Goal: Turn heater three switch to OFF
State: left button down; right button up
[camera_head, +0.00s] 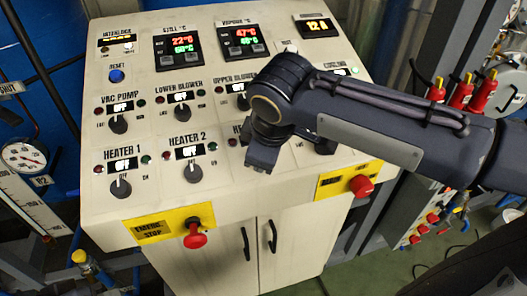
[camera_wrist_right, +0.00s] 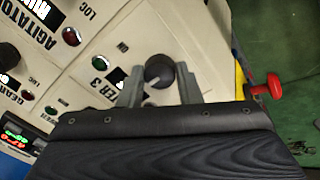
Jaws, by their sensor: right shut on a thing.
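The heater three switch is a dark round knob (camera_wrist_right: 160,70) in the right wrist view, with a pale pointer mark at its lower left. The label beside it is partly covered and ends in "ER 3". My right gripper (camera_wrist_right: 160,78) has one finger on each side of the knob and is shut on it. In the head view my right gripper (camera_head: 262,160) is down at the sloped panel, to the right of the heater 2 knob (camera_head: 192,173). It hides the heater three knob and most of its label there. My left gripper is not in view.
The heater 1 knob (camera_head: 120,188) and upper blower knob (camera_head: 243,101) are nearby on the panel (camera_head: 72,190). Red emergency buttons stick out at the front, one at left (camera_head: 195,236) and one at right (camera_head: 361,186). My right arm covers the panel's right part.

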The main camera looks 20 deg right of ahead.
dwell(0.4)
jog(key=o, duration=1)
jog(key=v, duration=0.8)
jog(key=s+d+f+m+y, duration=0.1)
jog(key=s+d+f+m, duration=0.2)
jog(key=f, duration=0.3)
jog(key=s+d+f+m+y, duration=0.1)
jog(key=s+d+f+m, duration=0.2)
jog(key=s+f+m, duration=0.2)
jog(key=s+d+f+m+y, duration=0.1)
jog(key=s+d+f+m, duration=0.2)
jog(key=f, duration=0.4)
jog(key=shift+s+d+f+m+t+y, duration=0.1)
jog(key=shift+s+f+m+t+y, duration=0.1)
jog(key=shift+s+m, duration=0.35)
jog(key=shift+s+f+m+t+y, duration=0.2)
jog(key=shift+s+m, duration=0.1)
jog(key=shift+m, duration=0.35)
